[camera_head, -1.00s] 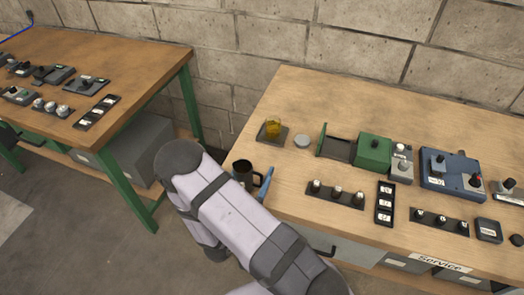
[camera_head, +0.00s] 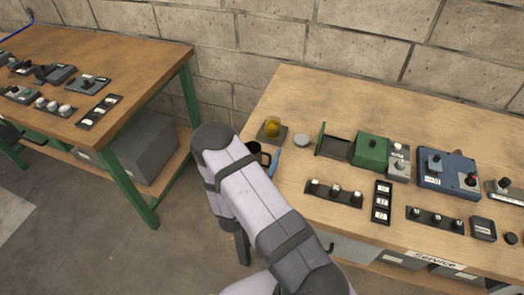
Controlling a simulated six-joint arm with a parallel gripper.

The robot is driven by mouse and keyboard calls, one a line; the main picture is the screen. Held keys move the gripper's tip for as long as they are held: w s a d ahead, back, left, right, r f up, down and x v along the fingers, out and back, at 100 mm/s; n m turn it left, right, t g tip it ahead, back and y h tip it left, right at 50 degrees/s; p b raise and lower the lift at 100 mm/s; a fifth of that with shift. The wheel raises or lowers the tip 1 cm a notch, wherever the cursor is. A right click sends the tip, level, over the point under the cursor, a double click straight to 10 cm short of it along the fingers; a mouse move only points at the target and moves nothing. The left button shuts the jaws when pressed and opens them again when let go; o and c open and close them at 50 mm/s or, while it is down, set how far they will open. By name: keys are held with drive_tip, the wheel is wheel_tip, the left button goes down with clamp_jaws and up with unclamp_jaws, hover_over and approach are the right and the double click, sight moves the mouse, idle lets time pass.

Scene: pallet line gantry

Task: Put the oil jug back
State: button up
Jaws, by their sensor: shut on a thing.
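The oil jug (camera_head: 255,149) appears as a dark, mug-like vessel, partly hidden behind my arm near the left edge of the right bench. Its contents cannot be seen. My gripper (camera_head: 262,158) is shut on it, with a blue finger (camera_head: 274,163) showing on its right side. Most of my gripper is hidden by my arm. I cannot tell the jug's exact height over the bench edge.
A clear vessel with yellow content (camera_head: 272,127) stands on a dark pad behind the jug, with a grey disc (camera_head: 301,140) right of it. A green open-lidded box (camera_head: 371,150) and switch panels (camera_head: 335,193) stand farther right. The bench's back is clear.

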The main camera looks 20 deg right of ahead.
sight(258, 160)
idle(0.5)
drive_tip(key=shift+f, duration=0.1)
drive_tip(key=o, duration=1.3)
drive_tip(key=shift+c, duration=0.2)
drive_tip(key=shift+s+a+f, duration=0.1)
drive_tip(key=shift+s+a, duration=0.1)
drive_tip(key=shift+a, duration=0.1)
drive_tip(key=shift+r+b+v, duration=0.15)
drive_tip(key=shift+b+v, duration=0.65)
drive_tip(key=shift+v, duration=0.9)
drive_tip(key=shift+r+b+v, duration=0.2)
drive_tip(key=shift+b+v, duration=0.6)
drive_tip(key=shift+v, duration=0.9)
drive_tip(key=shift+w+r, duration=0.1)
drive_tip(key=shift+r, duration=0.05)
